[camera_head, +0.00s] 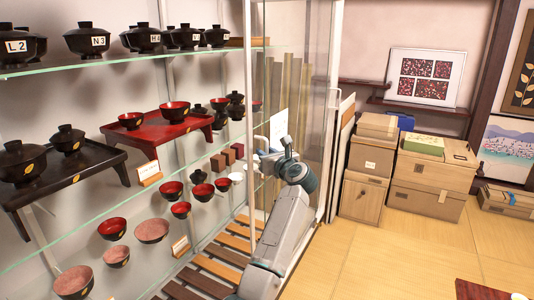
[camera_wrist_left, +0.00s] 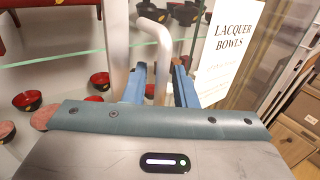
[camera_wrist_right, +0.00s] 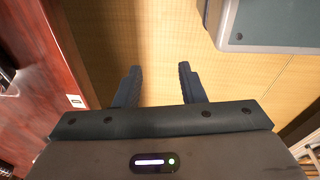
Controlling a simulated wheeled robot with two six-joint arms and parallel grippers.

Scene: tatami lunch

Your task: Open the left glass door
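A glass door panel (camera_head: 307,60) in a white frame (camera_head: 249,60) stands at the right part of the display cabinet. Whether it is ajar I cannot tell. A pale bent handle (camera_wrist_left: 158,40) stands out near the frame post (camera_wrist_left: 117,45) in the left wrist view. My left gripper (camera_head: 264,157) is at this post. In its wrist view the blue fingers (camera_wrist_left: 160,88) stand on both sides of the handle, with visible gaps. My right gripper (camera_wrist_right: 158,85) is open and empty above the tatami floor; it is not visible in the head view.
Glass shelves (camera_head: 100,65) with lacquer bowls and trays fill the left side. A "Lacquer Bowls" sign (camera_wrist_left: 228,45) is right of the handle. Boxes (camera_head: 430,185) stand against the back wall. A red surface (camera_wrist_right: 45,85) is beside my right gripper.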

